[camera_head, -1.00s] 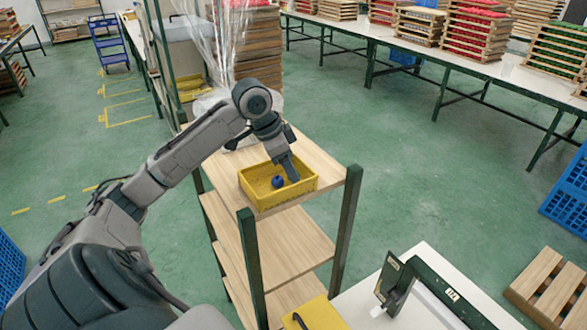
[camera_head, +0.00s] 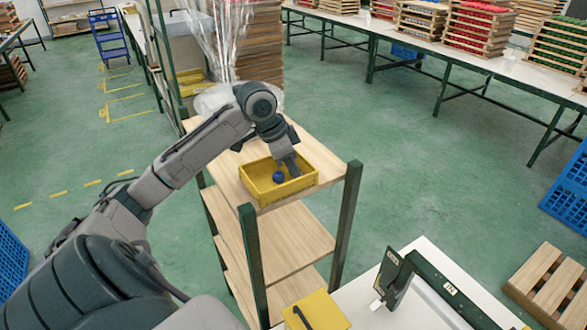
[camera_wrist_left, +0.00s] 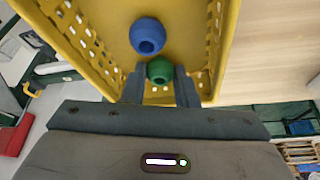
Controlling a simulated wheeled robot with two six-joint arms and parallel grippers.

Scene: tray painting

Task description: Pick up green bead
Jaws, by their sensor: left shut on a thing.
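The green bead (camera_wrist_left: 160,71) shows in the left wrist view between the two fingers of my left gripper (camera_wrist_left: 160,82), which is shut on it. In the head view my left gripper (camera_head: 293,174) reaches down into the yellow tray (camera_head: 265,199), and the green bead is hidden there. A blue bead (camera_head: 278,177) lies in the tray just left of the gripper; it also shows in the left wrist view (camera_wrist_left: 147,36), close beside the green bead. My right gripper is not in view.
The tray stands on the top of a wooden shelf rack (camera_head: 315,154) with dark green posts (camera_head: 347,222). The tray walls stand close around my left gripper. A white table (camera_head: 430,290) with a dark green frame is at the front right.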

